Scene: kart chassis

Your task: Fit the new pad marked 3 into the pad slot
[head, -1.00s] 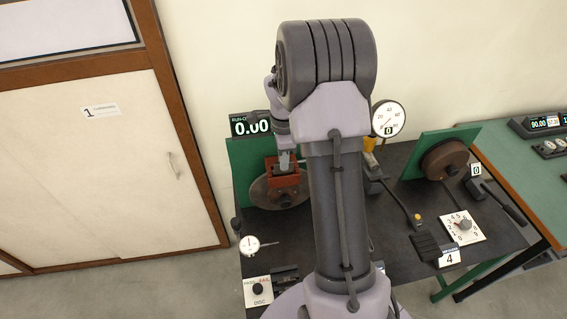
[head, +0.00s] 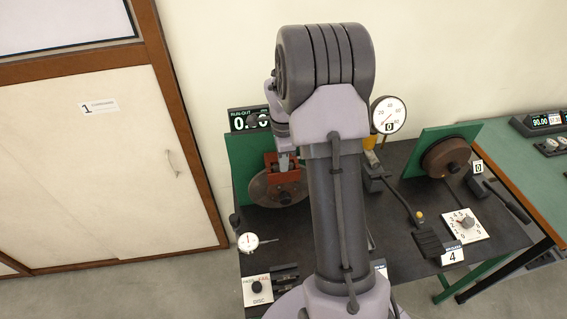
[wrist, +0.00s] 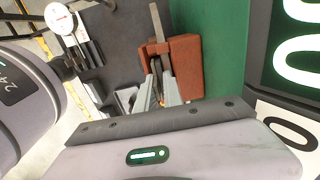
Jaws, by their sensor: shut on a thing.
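The red caliper (head: 270,172) sits over the rusty brake disc (head: 262,188) on the left stand. In the wrist view the red caliper (wrist: 187,62) is just ahead of my fingers, with the disc (wrist: 157,22) edge-on beyond it. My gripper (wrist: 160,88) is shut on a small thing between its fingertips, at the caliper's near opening. Only a sliver of orange shows there; the rest of the thing and any number on it are hidden. The pad slot itself is hidden behind the fingers. In the head view my gripper (head: 284,160) reaches down at the caliper.
A green backing plate (head: 240,158) stands behind the disc. A dial gauge (head: 248,242) and a DISC selector (head: 258,289) are at the bench's front left. A second disc (head: 445,158), a number dial (head: 464,224) and a plate marked 4 (head: 453,254) stand right.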

